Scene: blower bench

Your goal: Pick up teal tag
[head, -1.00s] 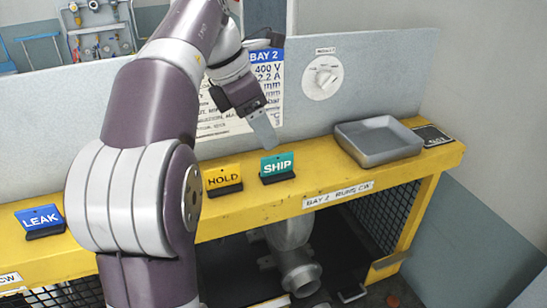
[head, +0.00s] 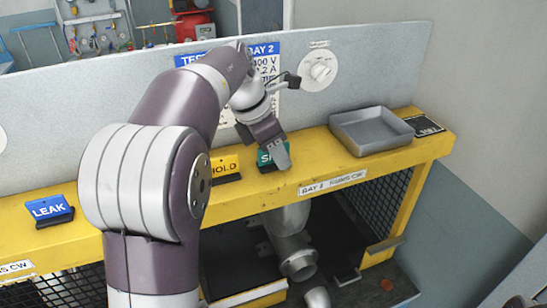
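The teal tag (head: 265,157), lettered SHIP in the earlier frame, stands in its dark holder on the yellow bench ledge. My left gripper (head: 278,157) is right at it, its fingers pointing down and covering the right part of the tag. I cannot tell whether the fingers touch the tag or are closed on it. My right gripper is not in the head view.
The yellow HOLD tag (head: 226,167) stands just left of the teal tag, partly behind my arm. The blue LEAK tag (head: 50,209) is farther left. A grey tray (head: 345,128) sits to the right on the yellow ledge (head: 300,170). A grey panel rises behind.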

